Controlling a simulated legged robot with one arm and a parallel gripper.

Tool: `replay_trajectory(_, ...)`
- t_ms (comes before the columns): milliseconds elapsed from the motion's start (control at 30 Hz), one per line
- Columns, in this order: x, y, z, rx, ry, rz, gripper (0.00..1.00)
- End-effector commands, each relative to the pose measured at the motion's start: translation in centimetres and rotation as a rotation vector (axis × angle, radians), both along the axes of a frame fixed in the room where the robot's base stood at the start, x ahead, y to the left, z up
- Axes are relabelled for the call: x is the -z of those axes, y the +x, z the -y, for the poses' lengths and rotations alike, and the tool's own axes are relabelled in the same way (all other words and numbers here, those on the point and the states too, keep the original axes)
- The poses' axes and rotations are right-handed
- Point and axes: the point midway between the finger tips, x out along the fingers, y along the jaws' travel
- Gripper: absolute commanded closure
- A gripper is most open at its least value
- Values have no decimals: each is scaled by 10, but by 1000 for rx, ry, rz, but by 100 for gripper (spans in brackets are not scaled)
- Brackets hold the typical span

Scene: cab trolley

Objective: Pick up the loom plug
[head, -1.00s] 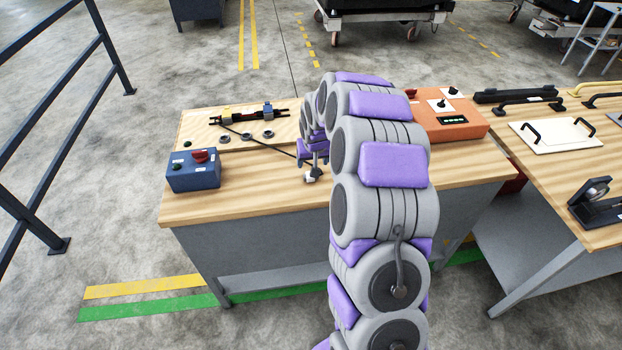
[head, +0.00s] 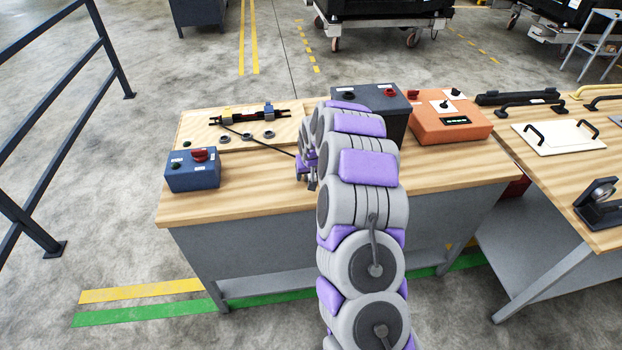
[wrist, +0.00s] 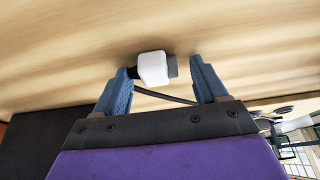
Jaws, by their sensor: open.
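The loom plug (wrist: 152,68) is a small white block with a dark end on the wooden worktop, in the upper middle of the wrist view. A dark cable (wrist: 165,97) runs past it between the fingers. My gripper (wrist: 162,68) is open, its two blue fingers on either side of the plug. The left fingertip is very close to the plug's dark left part; a gap shows on the right. In the head view my gripper (head: 312,183) is low over the bench (head: 235,206), and my arm hides the plug. The cable (head: 260,141) runs back to the wooden board.
The board (head: 192,130) carries a black fixture (head: 250,114) and several dark rings. A blue switch box (head: 192,178) stands front left. A second table (head: 590,170) adjoins on the right.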

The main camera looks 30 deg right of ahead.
Motion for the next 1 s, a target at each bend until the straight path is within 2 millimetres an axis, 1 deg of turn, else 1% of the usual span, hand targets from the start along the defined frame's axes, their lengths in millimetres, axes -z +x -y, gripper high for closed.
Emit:
replay_trajectory(67,0,0,0,0,1,0,28)
replay_trajectory(167,0,0,1,0,1,-1,37)
replay_trajectory(700,0,0,1,1,2,-2,88)
replay_trajectory(767,0,0,1,1,2,-2,93)
replay_trajectory(800,0,0,0,1,2,-2,98)
replay_trajectory(1000,0,0,0,1,2,-2,99)
